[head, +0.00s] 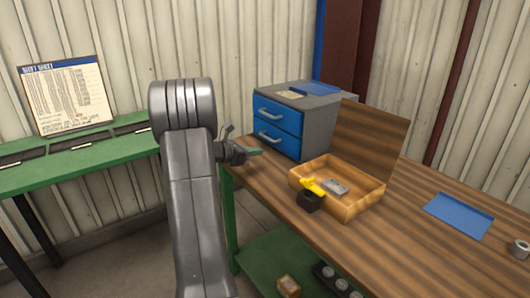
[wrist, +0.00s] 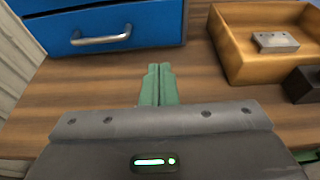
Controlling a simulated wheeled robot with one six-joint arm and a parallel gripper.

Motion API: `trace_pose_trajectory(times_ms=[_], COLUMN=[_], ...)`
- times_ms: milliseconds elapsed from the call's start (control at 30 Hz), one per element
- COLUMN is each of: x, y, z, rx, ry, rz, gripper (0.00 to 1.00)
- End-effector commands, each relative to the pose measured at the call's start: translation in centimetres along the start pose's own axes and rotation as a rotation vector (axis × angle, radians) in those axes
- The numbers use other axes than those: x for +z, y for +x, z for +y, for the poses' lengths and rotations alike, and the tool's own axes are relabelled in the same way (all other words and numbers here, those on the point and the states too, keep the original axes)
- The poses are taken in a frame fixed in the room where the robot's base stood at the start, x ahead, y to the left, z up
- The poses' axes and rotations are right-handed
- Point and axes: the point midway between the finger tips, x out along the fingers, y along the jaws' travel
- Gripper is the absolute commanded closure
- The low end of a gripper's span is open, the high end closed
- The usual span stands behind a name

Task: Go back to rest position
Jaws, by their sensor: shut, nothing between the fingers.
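My gripper (head: 256,152) is at the left end of the wooden workbench, in front of the blue drawer cabinet. Its green fingers (wrist: 158,85) show in the wrist view, side by side and shut, with nothing between them. The rest of my arm rises in the middle left of the head view and hides part of the wall and green bench.
The cabinet (head: 317,125) has two closed blue drawers. The open box (head: 348,208) holds a grey metal block (head: 336,187). A black block with a yellow top (head: 311,196) stands at its front. A blue tray (head: 459,215) and grey ring (head: 519,249) lie right.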

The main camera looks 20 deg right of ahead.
Motion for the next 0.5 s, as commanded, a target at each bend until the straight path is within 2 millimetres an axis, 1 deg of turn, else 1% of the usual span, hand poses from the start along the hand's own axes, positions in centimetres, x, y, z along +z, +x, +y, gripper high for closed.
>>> trace_pose_trajectory(times_ms=[33, 167, 400, 500], x=[-0.01, -0.04, -0.05, -0.05], y=[-0.35, -0.65, -0.62, -0.30], z=[0.00, -0.01, -0.01, -0.04], rx=[0.000, 0.000, 0.000, -0.001], ry=[0.000, 0.000, -0.001, 0.000], rz=[0.000, 0.001, 0.001, 0.001], gripper=[1.00, 1.00, 1.00, 1.00])
